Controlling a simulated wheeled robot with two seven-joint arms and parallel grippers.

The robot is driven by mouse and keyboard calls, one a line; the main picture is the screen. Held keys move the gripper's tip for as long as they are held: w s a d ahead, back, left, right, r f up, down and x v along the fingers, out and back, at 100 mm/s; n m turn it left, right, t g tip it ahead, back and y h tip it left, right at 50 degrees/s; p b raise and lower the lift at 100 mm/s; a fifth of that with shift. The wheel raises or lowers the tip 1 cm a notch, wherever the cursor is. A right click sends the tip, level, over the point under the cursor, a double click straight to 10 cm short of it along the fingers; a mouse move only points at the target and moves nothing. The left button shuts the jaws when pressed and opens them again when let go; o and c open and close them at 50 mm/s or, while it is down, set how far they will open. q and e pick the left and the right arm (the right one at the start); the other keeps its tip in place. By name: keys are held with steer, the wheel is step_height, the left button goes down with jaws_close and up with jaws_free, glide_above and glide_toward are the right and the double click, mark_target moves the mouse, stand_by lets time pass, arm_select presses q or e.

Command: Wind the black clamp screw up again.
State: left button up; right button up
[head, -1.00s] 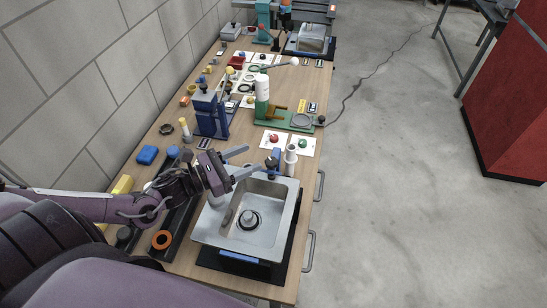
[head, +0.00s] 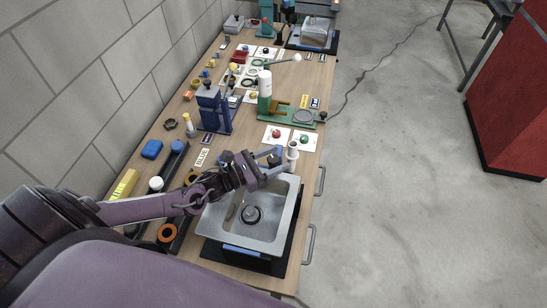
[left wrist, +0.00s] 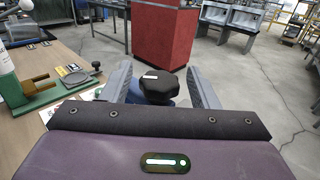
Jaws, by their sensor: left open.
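The black clamp screw's knob (left wrist: 158,87) shows in the left wrist view, ribbed and round with a white mark on top. A blue body shows just below it. My left gripper (left wrist: 161,84) is open, with one finger on each side of the knob and a gap visible on both sides. In the head view my left gripper (head: 276,163) is at the far edge of the steel sink (head: 290,212). There the knob (head: 274,160) is small, dark and partly hidden between the fingers. My right gripper is not in view.
A white cylinder (head: 292,150) stands close to the right of the fingers. Cards with a red knob (head: 276,134) and a green knob (head: 304,140) lie behind. A green press (head: 285,114) and a blue press (head: 213,108) stand farther back. Open floor lies right of the bench.

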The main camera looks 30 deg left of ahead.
arm_select(q)
steer(key=c, duration=1)
steer(key=shift+o, duration=0.2)
steer(key=shift+y, duration=0.3)
steer(key=n+t+y, duration=0.2)
steer(key=n+y, duration=0.1)
steer(key=shift+d, duration=0.1)
steer(key=n+y, duration=0.2)
steer(key=y, duration=0.2)
steer(key=n+y, duration=0.3)
steer(key=y, duration=0.1)
steer(key=shift+t+y, duration=0.4)
steer(key=n+g+y, duration=0.1)
steer(key=n+y, duration=0.1)
steer(key=y, duration=0.1)
steer(key=n+g+y, duration=0.1)
steer(key=n+y, duration=0.1)
steer(key=y, duration=0.1)
steer(key=shift+f+n, duration=0.1)
steer(key=shift+n, duration=0.3)
steer(key=shift+n+g+y, duration=1.4)
steer(key=shift+g+y, duration=0.1)
steer(key=shift+y, duration=0.6)
steer(key=shift+s+f, duration=0.1)
steer(key=o, duration=1)
steer(key=shift+c, duration=0.2)
